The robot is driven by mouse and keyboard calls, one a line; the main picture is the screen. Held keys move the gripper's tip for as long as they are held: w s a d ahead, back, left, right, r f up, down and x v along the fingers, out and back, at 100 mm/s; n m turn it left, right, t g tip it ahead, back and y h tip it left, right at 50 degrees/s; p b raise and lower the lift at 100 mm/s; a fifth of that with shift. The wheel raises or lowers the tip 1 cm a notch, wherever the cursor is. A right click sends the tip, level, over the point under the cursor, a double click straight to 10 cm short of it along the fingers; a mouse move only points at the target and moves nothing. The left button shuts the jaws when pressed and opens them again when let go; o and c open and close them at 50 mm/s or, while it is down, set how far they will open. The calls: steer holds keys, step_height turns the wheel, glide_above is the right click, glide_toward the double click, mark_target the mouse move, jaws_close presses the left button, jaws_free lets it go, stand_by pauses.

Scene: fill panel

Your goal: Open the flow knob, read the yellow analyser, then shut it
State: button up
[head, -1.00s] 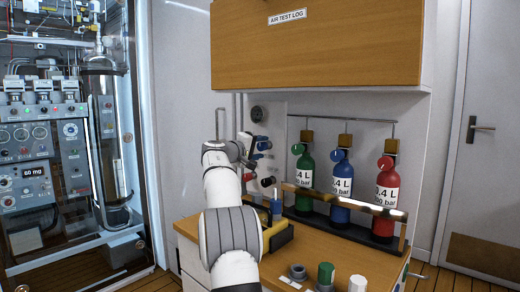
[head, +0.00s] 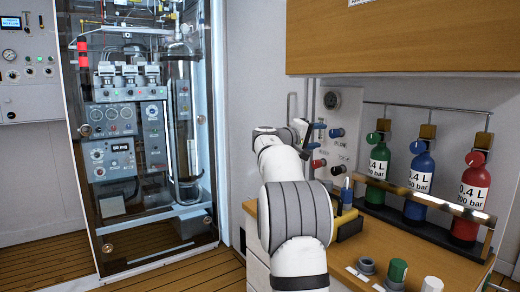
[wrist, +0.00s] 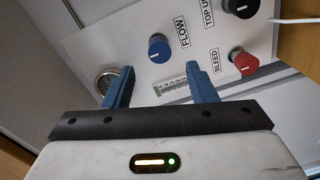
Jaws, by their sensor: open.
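The blue FLOW knob (wrist: 160,47) is on the white panel (wrist: 85,45) in the wrist view, beyond my fingertips and roughly between their lines. My gripper (wrist: 159,68) is open and empty, its two blue fingers apart. It also shows small at the panel in the head view (head: 317,136). I cannot tell any contact with the knob.
A round gauge (wrist: 107,79) is at the left. Green, blue and red cylinders (head: 470,205) stand behind a rail. A wooden cupboard (head: 400,40) hangs above.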

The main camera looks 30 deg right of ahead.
steer(key=shift+r, duration=0.1)
steer(key=s+a+r+n+t+y+p, duration=0.1)
steer(key=s+a+y+p, duration=0.1)
steer(key=a+p, duration=0.25)
steer(key=s+a+r+y+p, duration=0.1)
steer(key=a+r+y+p, duration=0.1)
steer(key=a+p, duration=0.3)
steer(key=s+a+f+y+p, duration=0.1)
steer(key=s+a+y+p, duration=0.5)
steer(key=s+a+p, duration=0.4)
steer(key=s+a+f+n+y+p, duration=0.1)
steer(key=s+a+y+p, duration=0.6)
steer(key=s+a, duration=1.2)
steer(key=a+f+p, duration=0.1)
steer(key=a+p, duration=0.3)
steer(key=a, duration=0.2)
steer(key=shift+f, duration=0.25)
steer(key=shift+c, duration=0.4)
